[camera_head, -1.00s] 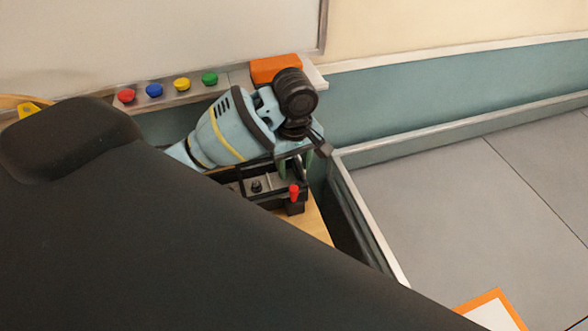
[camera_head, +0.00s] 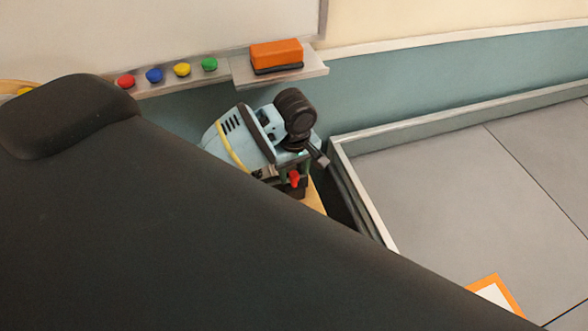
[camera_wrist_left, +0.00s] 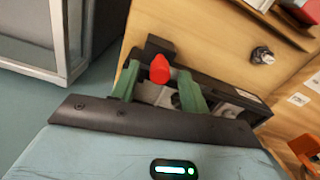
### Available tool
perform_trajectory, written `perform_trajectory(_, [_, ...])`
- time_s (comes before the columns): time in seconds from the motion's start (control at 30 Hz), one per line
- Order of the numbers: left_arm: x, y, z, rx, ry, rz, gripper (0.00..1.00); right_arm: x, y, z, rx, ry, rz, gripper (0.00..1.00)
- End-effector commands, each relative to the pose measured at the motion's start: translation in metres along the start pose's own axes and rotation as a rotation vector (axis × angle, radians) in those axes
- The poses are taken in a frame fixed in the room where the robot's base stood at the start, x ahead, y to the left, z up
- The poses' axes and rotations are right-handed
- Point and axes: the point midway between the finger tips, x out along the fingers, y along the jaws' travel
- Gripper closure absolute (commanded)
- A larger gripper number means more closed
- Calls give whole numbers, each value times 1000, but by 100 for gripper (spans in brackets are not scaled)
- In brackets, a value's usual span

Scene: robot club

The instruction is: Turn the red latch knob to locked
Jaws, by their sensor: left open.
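The red latch knob (camera_head: 294,178) is small and tapered. It sits on a dark latch fixture at the edge of a wooden surface, and shows large in the left wrist view (camera_wrist_left: 159,68). My left gripper (camera_head: 297,165) is at the knob in the head view. In the left wrist view, its two green fingers (camera_wrist_left: 158,86) are apart, one on each side of the knob. I cannot tell whether either finger touches it. My right gripper is not in view.
An orange eraser (camera_head: 276,55) lies on the whiteboard ledge beside several coloured magnets. A pale raised rim (camera_head: 365,195) borders the grey floor area on the right. In the left wrist view, a small dark knob (camera_wrist_left: 262,55) is on the wooden panel (camera_wrist_left: 205,30).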

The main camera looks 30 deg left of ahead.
Motion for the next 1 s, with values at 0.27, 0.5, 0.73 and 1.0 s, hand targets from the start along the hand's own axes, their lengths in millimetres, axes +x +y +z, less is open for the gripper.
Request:
perform_trajectory(0.27, [2,0,0,0,1,0,55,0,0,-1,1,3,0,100])
perform_trajectory(0.5, [2,0,0,0,1,0,85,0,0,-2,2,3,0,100])
perform_trajectory(0.73, [1,0,0,3,1,0,100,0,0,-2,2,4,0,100])
perform_trajectory(1.0, [1,0,0,73,1,-1,100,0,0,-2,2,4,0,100])
